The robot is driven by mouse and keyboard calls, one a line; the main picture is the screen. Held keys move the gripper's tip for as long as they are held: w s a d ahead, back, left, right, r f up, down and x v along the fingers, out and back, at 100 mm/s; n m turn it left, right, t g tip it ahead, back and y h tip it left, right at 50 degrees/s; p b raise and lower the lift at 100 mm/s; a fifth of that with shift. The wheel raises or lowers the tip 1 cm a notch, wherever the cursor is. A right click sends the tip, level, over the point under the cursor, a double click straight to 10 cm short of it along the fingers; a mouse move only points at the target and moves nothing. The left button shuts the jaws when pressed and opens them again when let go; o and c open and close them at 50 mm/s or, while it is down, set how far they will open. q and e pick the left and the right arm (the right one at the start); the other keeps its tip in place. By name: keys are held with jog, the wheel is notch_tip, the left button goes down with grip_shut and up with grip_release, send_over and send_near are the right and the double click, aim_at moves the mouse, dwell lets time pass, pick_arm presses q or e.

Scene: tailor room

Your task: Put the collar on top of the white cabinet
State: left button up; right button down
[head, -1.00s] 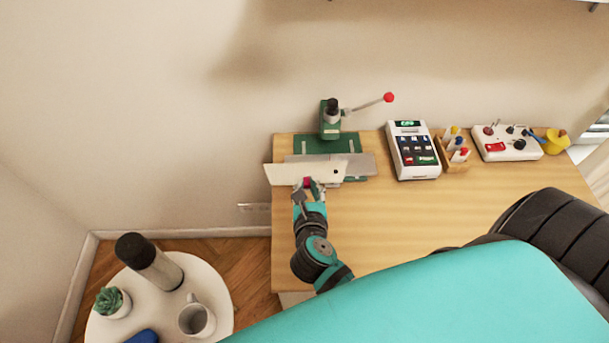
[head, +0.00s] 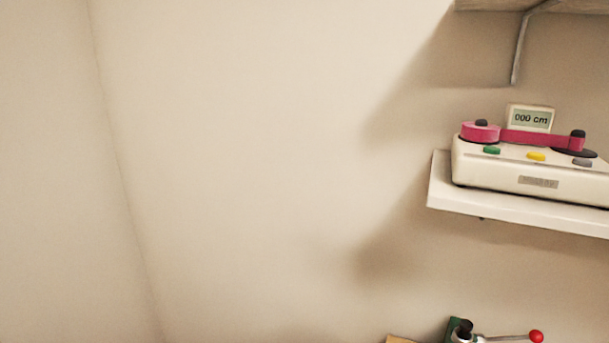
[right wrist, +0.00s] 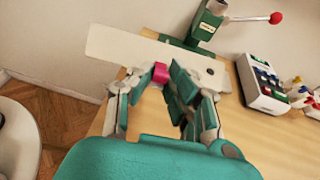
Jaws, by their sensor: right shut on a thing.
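The collar (right wrist: 120,48), a long flat white strip, is in the right wrist view above the wooden table's edge. My right gripper (right wrist: 157,82) is shut on its near side, at a small pink part (right wrist: 160,73). Its fingers hide part of the strip. The collar's right end overlaps the press area in this view, and I cannot tell whether it touches anything there. The collar and both grippers are out of the head view. My left gripper is in neither view. I see no white cabinet that I can make out.
A green press (right wrist: 205,22) with a red-knobbed lever stands behind the collar; its top also shows in the head view (head: 462,331). A white keypad device (right wrist: 262,85) is at right. In the head view, a wall shelf (head: 510,205) bears a measuring machine (head: 530,165).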

jog(key=w+r+n+t+y, duration=0.1)
jog(key=w+r+n+y, duration=0.3)
jog(key=w+r, duration=0.3)
jog(key=shift+d+r+y, duration=0.3)
jog(key=shift+r+y, duration=0.1)
jog(key=shift+r, duration=1.6)
jog(key=s+f+m+h, duration=0.1)
jog(key=f, duration=0.1)
jog(key=s+f+m+h, duration=0.1)
jog(key=f, duration=0.2)
jog(key=s+f+h, duration=0.1)
jog(key=f, duration=0.2)
jog(key=shift+s+a+m+g, duration=0.2)
jog(key=shift+a+m+g, duration=0.05)
jog(key=shift+m+g, duration=0.15)
jog(key=s+f+m+h, duration=0.2)
jog(key=s+f+h, duration=0.1)
jog(key=s+f, duration=0.3)
jog(key=shift+s+a+f+g, duration=0.3)
jog(key=shift+s+f, duration=0.1)
jog(key=shift+s, duration=0.8)
